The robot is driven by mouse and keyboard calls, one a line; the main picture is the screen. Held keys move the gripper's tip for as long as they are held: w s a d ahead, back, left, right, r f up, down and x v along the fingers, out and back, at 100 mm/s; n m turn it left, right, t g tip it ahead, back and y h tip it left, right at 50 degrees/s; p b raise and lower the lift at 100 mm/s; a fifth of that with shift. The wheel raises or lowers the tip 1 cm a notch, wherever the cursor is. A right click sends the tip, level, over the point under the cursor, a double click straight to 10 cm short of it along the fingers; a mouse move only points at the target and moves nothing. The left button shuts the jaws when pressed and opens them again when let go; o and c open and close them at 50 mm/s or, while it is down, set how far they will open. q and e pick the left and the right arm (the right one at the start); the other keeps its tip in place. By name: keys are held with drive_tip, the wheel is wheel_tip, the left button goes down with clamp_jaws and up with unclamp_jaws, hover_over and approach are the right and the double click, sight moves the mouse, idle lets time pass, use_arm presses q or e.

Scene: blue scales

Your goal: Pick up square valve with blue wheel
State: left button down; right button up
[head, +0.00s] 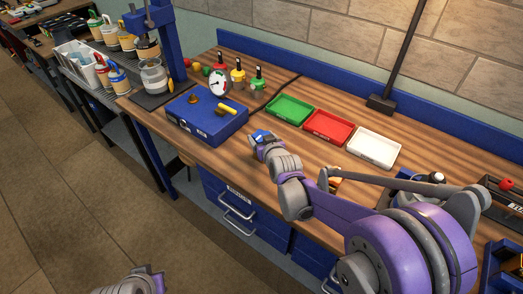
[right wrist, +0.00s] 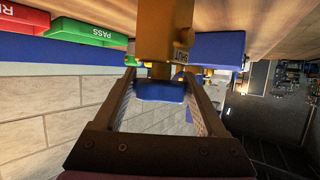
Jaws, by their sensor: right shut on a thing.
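In the head view my right gripper (head: 262,142) is over the wooden bench, right of the blue box, with a bit of the blue wheel (head: 261,136) showing. My arm hides most of the valve there. Of my left arm only a grey and purple part shows at the bottom edge; its gripper is not visible.
The blue box (head: 205,126) carries fittings and a pressure gauge (head: 218,84). Green (head: 288,110), red (head: 328,127) and white (head: 373,148) trays stand in a row behind the gripper. A lamp base (head: 381,104) stands near the wall. A blue press (head: 168,45) is at the left.

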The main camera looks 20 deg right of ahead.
clamp_jaws()
